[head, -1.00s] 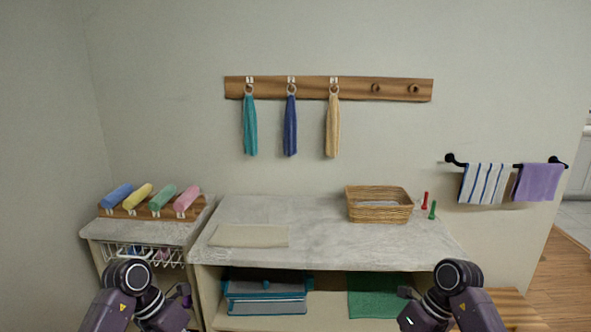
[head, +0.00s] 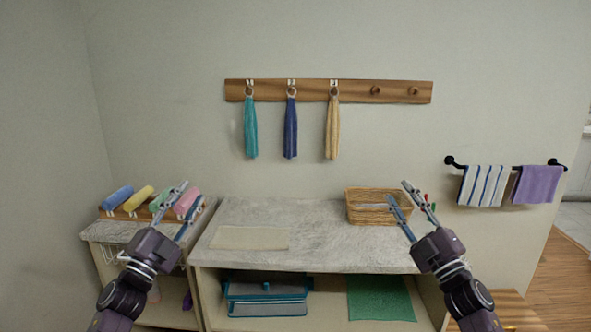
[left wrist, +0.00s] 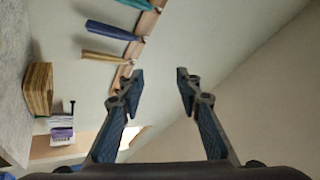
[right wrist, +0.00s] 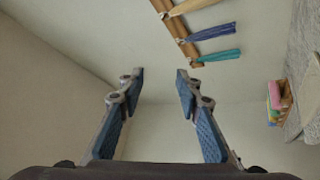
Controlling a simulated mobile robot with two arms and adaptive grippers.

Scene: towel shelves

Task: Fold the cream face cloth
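The cream face cloth (head: 250,238) lies flat and spread out on the left part of the grey worktop (head: 330,240) in the head view. My left gripper (head: 183,210) is raised to the left of the cloth, in front of the rolled towels; its fingers are apart and empty, as the left wrist view (left wrist: 158,75) shows. My right gripper (head: 399,195) is raised in front of the basket, well to the right of the cloth. It is open and empty in the right wrist view (right wrist: 159,75). Neither gripper touches the cloth.
A wicker basket (head: 362,214) stands at the back right of the worktop. Rolled towels (head: 117,197) lie on a rack on the left cabinet. Teal, blue and yellow towels (head: 332,128) hang from wall pegs. A green mat (head: 380,300) lies on the lower shelf. The worktop's middle is clear.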

